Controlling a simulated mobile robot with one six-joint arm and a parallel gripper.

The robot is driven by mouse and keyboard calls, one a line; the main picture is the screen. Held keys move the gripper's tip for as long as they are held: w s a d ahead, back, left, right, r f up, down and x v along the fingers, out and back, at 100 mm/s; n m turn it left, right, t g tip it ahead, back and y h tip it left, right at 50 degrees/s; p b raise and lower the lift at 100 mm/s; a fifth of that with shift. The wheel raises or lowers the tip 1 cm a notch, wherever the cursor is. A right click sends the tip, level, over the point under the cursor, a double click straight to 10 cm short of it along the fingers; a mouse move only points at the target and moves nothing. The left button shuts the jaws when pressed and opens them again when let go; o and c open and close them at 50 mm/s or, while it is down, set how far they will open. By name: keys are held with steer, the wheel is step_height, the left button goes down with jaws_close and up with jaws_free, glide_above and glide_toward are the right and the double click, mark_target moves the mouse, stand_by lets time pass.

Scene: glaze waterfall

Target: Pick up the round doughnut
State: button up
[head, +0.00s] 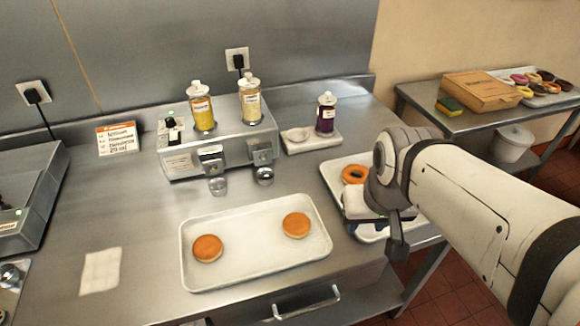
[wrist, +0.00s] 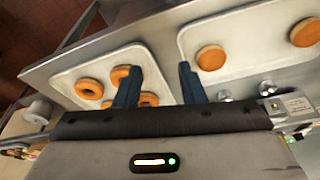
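Two round doughnuts without holes lie on the front tray (head: 255,255): the left one (head: 208,248) and the right one (head: 296,225). In the wrist view they lie at upper right, one nearer (wrist: 211,57) and one at the edge (wrist: 305,33). A ring doughnut (head: 355,174) shows on the right tray (head: 333,176), partly behind my arm. The wrist view shows several ring doughnuts (wrist: 89,88) there, some partly hidden by a finger. My gripper (wrist: 158,78) is open, with nothing between its fingers. It is above the right tray's side, right of the round doughnuts.
A glaze dispenser (head: 215,145) with two yellow bottles stands behind the front tray. A purple bottle (head: 326,113) stands on a small white board. The counter left of the front tray is mostly clear.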

mark_target(295, 223)
steer(key=shift+o, duration=1.4)
steer(key=shift+w+a, duration=0.1)
steer(key=shift+w, duration=0.2)
steer(key=o, duration=0.6)
steer(key=w+a+f+m, duration=0.1)
steer(key=w, duration=0.1)
steer(key=w+a+f+m+g, duration=0.1)
steer(key=w+a, duration=0.1)
steer(key=w, duration=0.1)
steer(key=w+a+f+m, duration=0.1)
steer(key=w+a, duration=0.1)
steer(key=shift+w+a+f+m+g, duration=0.1)
steer(key=shift+w+f+m+g, duration=0.1)
steer(key=shift+w+m+g, duration=0.15)
steer(key=shift+o, duration=1.4)
steer(key=w+a+f, duration=0.1)
steer(key=a, duration=0.1)
steer(key=w+a+f+m+g, duration=0.1)
steer(key=a+f, duration=0.1)
steer(key=w+a+f+m, duration=0.1)
steer(key=w+a, duration=0.1)
steer(key=shift+f+m+b, duration=0.2)
steer(key=shift+m+b, duration=0.05)
steer(key=shift+b, duration=0.1)
steer(key=shift+w+a+f, duration=0.1)
steer(key=shift+a+f, duration=0.1)
steer(key=shift+f, duration=0.1)
steer(key=shift+s+f+p, duration=0.2)
steer(key=shift+f+p, duration=0.25)
steer(key=shift+f, duration=3.35)
